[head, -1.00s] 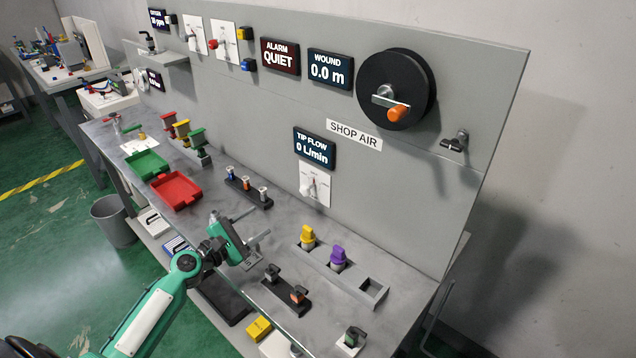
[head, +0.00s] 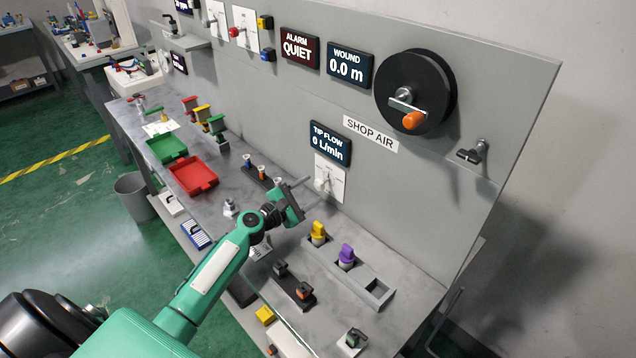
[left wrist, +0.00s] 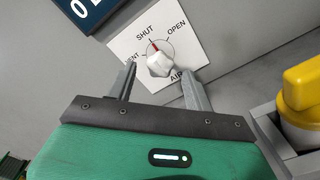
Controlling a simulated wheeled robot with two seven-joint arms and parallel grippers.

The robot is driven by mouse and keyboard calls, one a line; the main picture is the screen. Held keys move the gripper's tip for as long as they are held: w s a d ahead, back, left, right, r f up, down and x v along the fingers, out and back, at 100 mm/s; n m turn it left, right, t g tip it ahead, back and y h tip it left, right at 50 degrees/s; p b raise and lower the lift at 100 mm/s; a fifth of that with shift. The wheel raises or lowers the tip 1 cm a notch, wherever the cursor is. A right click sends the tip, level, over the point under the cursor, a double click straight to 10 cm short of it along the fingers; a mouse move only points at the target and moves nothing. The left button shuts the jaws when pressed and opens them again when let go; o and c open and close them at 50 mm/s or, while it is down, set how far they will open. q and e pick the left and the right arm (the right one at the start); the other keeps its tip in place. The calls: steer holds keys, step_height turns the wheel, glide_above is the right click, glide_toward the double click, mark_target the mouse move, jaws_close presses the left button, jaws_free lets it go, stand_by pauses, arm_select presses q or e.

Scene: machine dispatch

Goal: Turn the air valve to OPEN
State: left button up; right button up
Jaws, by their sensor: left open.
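The air valve is a white knob (left wrist: 158,62) with a red pointer line on a white plate (left wrist: 189,50), marked SHUT, OPEN, AIR and a partly hidden word. In the left wrist view the red line points at SHUT. In the head view the knob (head: 322,182) sits on the panel below the TIP FLOW display (head: 330,143), which reads 0 L/min. My left gripper (head: 304,189) is open in front of the plate. In the left wrist view its fingers (left wrist: 156,85) stand apart, one on each side just below the knob, with nothing between them. My right gripper is not in view.
A yellow plug (head: 318,232) and a purple plug (head: 346,254) stand in a grey holder right of my gripper. A black rack with small bottles (head: 262,172) is to its left. A red tray (head: 194,176) lies farther left. The panel rises behind.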

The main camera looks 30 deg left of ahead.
mark_target(317, 187)
arm_select(q)
steer(key=shift+x, duration=1.95)
steer(key=c, duration=1)
